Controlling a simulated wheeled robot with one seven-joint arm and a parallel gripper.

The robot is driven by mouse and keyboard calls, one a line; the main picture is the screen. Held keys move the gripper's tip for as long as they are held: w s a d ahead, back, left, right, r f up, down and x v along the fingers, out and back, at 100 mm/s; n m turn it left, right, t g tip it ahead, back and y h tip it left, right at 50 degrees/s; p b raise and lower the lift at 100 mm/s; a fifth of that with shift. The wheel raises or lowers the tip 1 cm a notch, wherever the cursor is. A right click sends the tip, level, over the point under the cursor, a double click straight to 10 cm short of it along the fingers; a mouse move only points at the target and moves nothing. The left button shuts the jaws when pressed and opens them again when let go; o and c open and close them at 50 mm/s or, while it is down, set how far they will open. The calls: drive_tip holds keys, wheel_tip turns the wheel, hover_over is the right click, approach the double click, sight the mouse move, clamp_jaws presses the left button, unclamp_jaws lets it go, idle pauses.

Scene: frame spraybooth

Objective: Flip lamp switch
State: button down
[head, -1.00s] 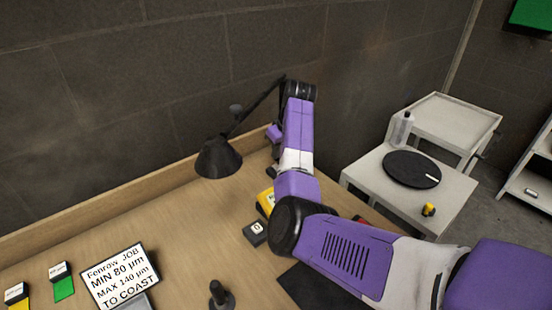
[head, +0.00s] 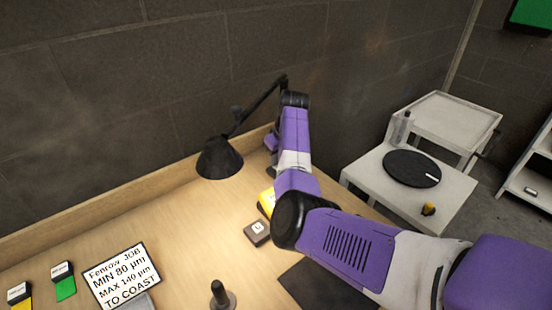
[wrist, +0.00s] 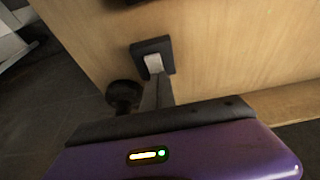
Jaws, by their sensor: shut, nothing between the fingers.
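The black desk lamp (head: 218,160) stands at the back of the bench on a jointed arm, its shade pointing down. The bench under it is brightly lit. In the wrist view a dark square switch (wrist: 137,48) with a pale rocker (wrist: 154,63) sits on the wooden surface. My gripper (wrist: 155,84) is shut and empty, its narrow fingertips right at the rocker; I cannot tell whether they touch it.
A small dark box with a white symbol (head: 257,232) and a yellow object (head: 267,202) lie beside my arm. A job sign (head: 121,274) and a dark upright knob (head: 220,295) are at the front left. A white cart (head: 362,173) stands right of the bench.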

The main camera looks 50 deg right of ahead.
drive_tip(key=shift+s+p, duration=0.25)
drive_tip(key=shift+p, duration=0.1)
drive_tip(key=shift+s+a+r+p, duration=0.15)
drive_tip(key=shift+s+a+p, duration=0.1)
drive_tip(key=shift+s+p, duration=0.5)
drive_tip(key=shift+w, duration=0.15)
